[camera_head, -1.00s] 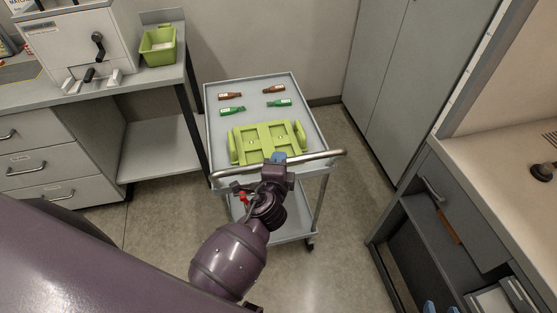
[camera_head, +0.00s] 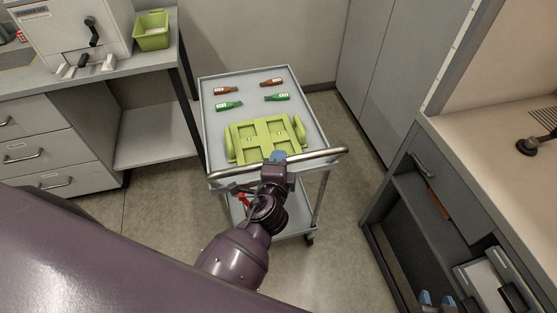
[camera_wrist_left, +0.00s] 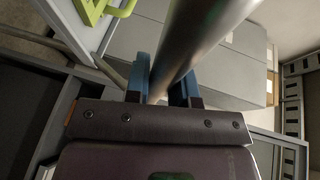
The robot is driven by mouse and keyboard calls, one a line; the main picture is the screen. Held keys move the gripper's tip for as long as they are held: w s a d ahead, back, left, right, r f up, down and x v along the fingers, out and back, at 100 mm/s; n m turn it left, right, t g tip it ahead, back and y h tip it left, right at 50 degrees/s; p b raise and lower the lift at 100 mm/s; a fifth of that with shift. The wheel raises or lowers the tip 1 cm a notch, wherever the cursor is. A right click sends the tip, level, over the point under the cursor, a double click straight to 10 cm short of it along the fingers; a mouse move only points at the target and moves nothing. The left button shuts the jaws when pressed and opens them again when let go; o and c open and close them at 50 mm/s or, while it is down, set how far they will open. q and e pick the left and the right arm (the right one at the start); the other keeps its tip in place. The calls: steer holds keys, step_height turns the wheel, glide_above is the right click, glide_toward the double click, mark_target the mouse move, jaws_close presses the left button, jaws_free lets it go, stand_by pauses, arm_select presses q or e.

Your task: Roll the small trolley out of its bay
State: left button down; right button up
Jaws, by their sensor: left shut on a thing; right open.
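The small trolley (camera_head: 208,135) is a grey two-tier cart standing between the left bench and the tall cabinet. Its metal handle bar (camera_head: 322,154) runs across its near side. My left gripper (camera_head: 277,157) is shut on the bar near its middle. In the left wrist view, the bar (camera_wrist_left: 190,40) passes between the gripper's blue fingers (camera_wrist_left: 160,85). My right gripper (camera_head: 437,300) shows only its blue fingertips at the bottom right, apart from each other and empty, away from the trolley. My left arm hides part of the lower shelf.
The trolley's top carries a green holder (camera_head: 265,140) and several small bottles, brown (camera_head: 226,90) and green (camera_head: 277,97). The bench (camera_head: 160,83) stands close on the left; the tall cabinet (camera_head: 385,85) and sink counter (camera_head: 470,130) are on the right. Floor (camera_head: 345,190) is bare right of the trolley.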

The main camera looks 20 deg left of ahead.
arm_select(q)
steer(key=c, duration=1)
jaws_free()
arm_select(e)
steer(key=shift+w+r, duration=0.2)
steer(key=shift+w, duration=0.2)
arm_select(q)
steer(key=b+v, duration=0.1)
steer(key=v, duration=0.9)
steer(key=shift+s+d+r, duration=0.1)
steer(key=shift+s+r, duration=0.05)
steer(key=shift+s, duration=0.2)
arm_select(e)
steer(key=shift+s+f, duration=0.2)
steer(key=shift+f, duration=0.45)
steer(key=shift+w+r, duration=0.1)
steer(key=shift+w, duration=0.05)
